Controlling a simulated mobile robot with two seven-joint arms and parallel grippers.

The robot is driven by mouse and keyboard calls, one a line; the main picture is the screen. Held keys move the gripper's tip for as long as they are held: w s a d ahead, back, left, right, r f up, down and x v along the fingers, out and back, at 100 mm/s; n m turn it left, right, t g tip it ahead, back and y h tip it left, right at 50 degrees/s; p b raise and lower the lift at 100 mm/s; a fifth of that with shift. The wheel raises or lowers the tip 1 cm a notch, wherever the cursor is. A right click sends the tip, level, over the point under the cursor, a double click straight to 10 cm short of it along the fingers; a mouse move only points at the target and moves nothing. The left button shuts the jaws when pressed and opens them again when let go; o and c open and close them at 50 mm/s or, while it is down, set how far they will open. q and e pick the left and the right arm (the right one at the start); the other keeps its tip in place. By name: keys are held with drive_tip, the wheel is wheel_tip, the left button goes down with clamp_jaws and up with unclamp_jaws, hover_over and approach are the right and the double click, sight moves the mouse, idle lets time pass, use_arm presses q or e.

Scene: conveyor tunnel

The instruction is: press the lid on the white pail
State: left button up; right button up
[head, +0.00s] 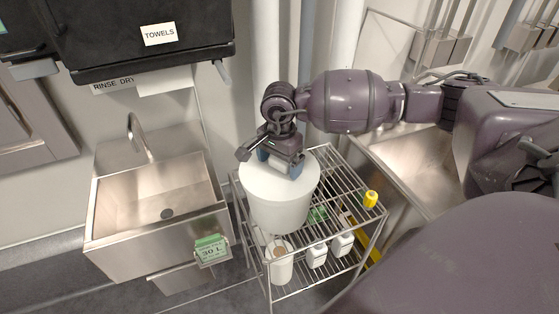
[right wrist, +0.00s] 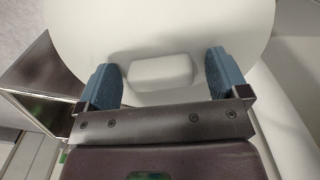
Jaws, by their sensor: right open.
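The white pail (head: 278,217) stands upright on the top shelf of a wire rack. A white round lid (head: 256,182) is on top of it; I cannot tell whether it is fully seated. My right gripper (head: 281,164) is over the lid, pointing down. In the right wrist view the lid (right wrist: 180,25) has a raised block handle (right wrist: 160,72). The blue fingers of my right gripper (right wrist: 162,78) are spread, one on each side of the handle, with gaps between. Contact with the lid is unclear. My left gripper is not in view.
The wire rack (head: 345,183) holds white bottles (head: 317,256), a white container (head: 280,268) and a yellow-capped item (head: 370,199). Another steel basin (head: 410,170) is at right. A towel dispenser (head: 150,45) hangs above left.

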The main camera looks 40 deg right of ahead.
idle(0.3)
wheel_tip(320, 180, up, 4)
drive_tip(key=shift+r, duration=0.2)
wheel_tip(320, 180, up, 5)
drive_tip(key=shift+r, duration=0.1)
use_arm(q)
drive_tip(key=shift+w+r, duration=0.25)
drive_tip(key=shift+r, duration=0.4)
use_arm(e)
drive_tip(key=shift+r, duration=0.65)
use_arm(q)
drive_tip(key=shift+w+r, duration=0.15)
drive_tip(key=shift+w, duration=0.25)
